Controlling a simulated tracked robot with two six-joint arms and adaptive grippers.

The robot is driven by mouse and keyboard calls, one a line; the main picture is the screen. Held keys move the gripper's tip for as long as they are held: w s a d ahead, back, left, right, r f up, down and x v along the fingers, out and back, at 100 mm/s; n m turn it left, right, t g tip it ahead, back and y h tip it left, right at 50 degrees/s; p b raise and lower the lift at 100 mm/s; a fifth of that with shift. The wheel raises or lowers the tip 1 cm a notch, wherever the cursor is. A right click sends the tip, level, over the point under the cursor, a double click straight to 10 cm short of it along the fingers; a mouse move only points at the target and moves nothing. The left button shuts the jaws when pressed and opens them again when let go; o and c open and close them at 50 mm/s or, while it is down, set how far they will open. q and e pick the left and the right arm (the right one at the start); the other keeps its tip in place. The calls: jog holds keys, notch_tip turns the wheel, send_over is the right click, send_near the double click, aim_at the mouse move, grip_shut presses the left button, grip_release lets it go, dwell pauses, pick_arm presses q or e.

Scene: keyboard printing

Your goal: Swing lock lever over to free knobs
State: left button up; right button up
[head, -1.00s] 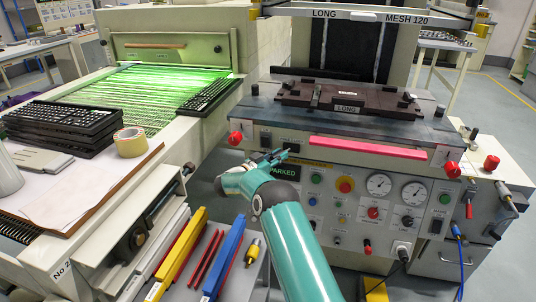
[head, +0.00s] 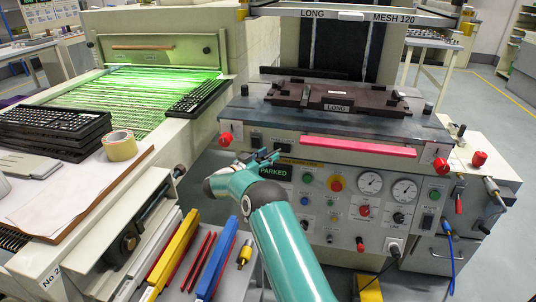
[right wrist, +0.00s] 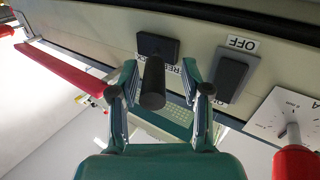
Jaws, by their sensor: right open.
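My right gripper (head: 263,157) is at the left front of the printing machine's panel, open. In the right wrist view its two fingers (right wrist: 160,78) stand on either side of a black cylindrical handle (right wrist: 153,88) projecting from a dark block. I cannot tell whether they touch it. The label beside it is partly hidden by a finger, so I cannot confirm this is the lock lever. A dark switch (right wrist: 231,75) marked OFF lies to its right. Red knobs sit at the machine's front left (head: 226,139) and right (head: 441,165). My left gripper is not in view.
A long pink-red bar (head: 358,146) runs along the machine's front edge. The panel's gauges (head: 370,183) and buttons lie right of my gripper. At left a bench holds stacked black keyboards (head: 52,130) and a tape roll (head: 120,145). Coloured tools (head: 175,250) lie below.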

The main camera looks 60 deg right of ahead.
jog(key=w+a, duration=0.2)
jog(key=a, duration=0.9)
jog(key=shift+a, duration=0.25)
jog(key=shift+w, duration=0.1)
